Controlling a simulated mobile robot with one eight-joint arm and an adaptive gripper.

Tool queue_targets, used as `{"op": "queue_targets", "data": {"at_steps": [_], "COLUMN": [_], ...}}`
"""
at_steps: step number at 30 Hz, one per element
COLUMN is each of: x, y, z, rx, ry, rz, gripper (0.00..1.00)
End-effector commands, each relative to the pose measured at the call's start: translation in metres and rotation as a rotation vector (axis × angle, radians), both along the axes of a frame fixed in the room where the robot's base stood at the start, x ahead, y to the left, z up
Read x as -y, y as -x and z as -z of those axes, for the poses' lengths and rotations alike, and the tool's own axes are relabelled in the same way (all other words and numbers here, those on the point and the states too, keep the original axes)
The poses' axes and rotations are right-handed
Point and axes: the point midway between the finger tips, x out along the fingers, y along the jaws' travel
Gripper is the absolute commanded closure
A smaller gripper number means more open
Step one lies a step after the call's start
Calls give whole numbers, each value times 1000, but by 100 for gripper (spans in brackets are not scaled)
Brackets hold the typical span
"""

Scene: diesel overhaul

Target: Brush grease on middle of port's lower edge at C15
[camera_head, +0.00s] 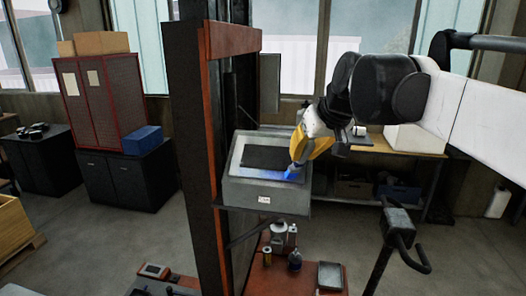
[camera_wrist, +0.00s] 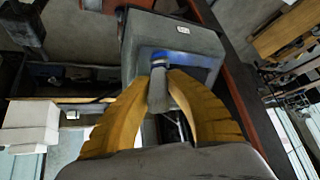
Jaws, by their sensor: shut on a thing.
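A grey box (camera_head: 232,192) with a sloping top and a small white label (camera_head: 264,199) is fixed to a post. The label's writing is too small to read. The top has a dark opening or panel (camera_head: 268,157), lit blue near its right end. My gripper (camera_head: 297,150) has yellow fingers and is over the right part of this top. In the wrist view my gripper (camera_wrist: 160,85) is shut on a grey handle (camera_wrist: 158,95), probably the brush. Its blue end (camera_wrist: 160,60) is at the box's lit recess (camera_wrist: 205,62); I cannot tell whether it touches.
A dark post with a red beam (camera_head: 230,40) stands left of the box. Below is a red-topped surface (camera_head: 262,270) with small bottles (camera_head: 295,260). A workbench (camera_head: 400,148) stands behind my arm. A black handled stand (camera_head: 395,220) is at right.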

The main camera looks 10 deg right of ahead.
Motion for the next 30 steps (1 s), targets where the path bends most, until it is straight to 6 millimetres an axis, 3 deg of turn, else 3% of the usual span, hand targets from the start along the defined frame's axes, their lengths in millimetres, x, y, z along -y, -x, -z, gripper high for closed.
{"op": "queue_targets", "data": {"at_steps": [4,10,30], "x": [11,11,-31], "y": [4,3,-11], "z": [-1,0,-1], "rx": [0,0,0], "ry": [-1,-1,-1], "rz": [2,-1,-2], "gripper": [100,100,100]}}
